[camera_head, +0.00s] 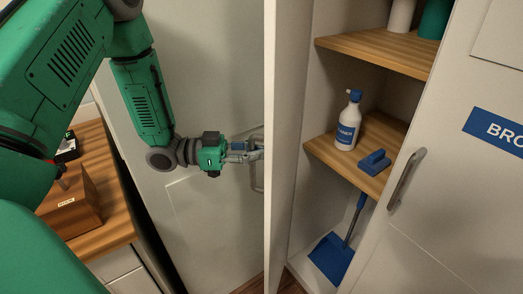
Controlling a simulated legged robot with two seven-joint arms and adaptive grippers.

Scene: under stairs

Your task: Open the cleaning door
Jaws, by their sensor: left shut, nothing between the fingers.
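The white cleaning door (215,225) stands swung open, its edge toward me, and the cupboard interior shows to its right. No label shows on this door. Its metal handle (258,170) is on the outer face, close to the edge. My left gripper (250,150) reaches in from the left and is at this handle. Its fingers look shut with nothing held between them; the small overlap hides whether they touch the handle. My right gripper is not in view.
Shelves (376,51) in the cupboard hold a spray bottle (346,124) and a blue brush (375,161). At right is a closed door with a "BRO" sign (498,133) and handle (404,180). A wooden counter (104,190) stands left.

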